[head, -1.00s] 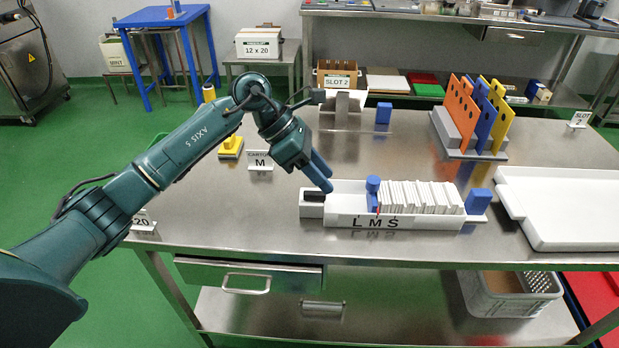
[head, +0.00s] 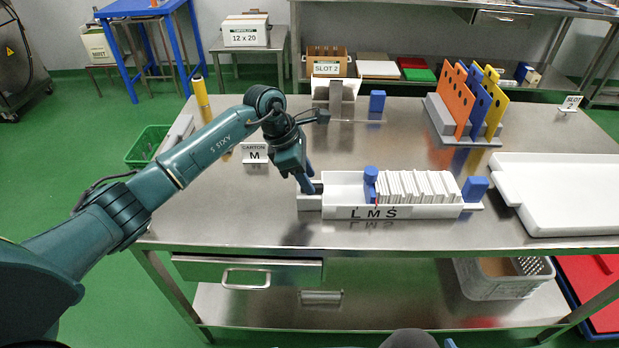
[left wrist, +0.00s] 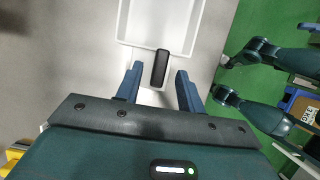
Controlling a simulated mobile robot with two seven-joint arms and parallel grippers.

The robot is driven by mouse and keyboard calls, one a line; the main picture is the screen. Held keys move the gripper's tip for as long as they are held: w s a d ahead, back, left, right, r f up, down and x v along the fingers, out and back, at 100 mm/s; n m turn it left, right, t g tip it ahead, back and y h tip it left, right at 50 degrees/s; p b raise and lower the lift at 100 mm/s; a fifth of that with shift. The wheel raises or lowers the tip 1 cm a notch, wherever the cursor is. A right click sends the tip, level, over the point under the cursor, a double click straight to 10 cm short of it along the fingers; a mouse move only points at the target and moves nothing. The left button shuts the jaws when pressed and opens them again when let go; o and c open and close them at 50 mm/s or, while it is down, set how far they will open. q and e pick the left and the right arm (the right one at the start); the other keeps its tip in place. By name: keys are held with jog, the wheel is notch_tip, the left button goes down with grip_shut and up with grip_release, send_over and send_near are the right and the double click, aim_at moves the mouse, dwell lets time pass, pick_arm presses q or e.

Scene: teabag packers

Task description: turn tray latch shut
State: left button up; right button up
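The white tray (head: 345,212) marked L M S stands on the steel table and holds a row of white packets with a blue piece (head: 371,184) at their left end. The black latch (left wrist: 161,68) is a short bar at the tray's left end; in the head view my fingers largely cover it. My left gripper (head: 311,188) is at that end, pointing down. In the left wrist view its two blue fingers (left wrist: 157,82) are apart, with the latch between them and a gap on each side. The latch overlaps the tray's end wall.
A blue block (head: 475,189) sits at the tray's right end. A large white tray (head: 560,222) lies at the right. A rack of coloured plates (head: 443,108) is at the back right. The table's front strip is clear.

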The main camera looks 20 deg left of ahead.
pick_arm(q)
jog(key=shift+x, duration=0.85)
grip_shut()
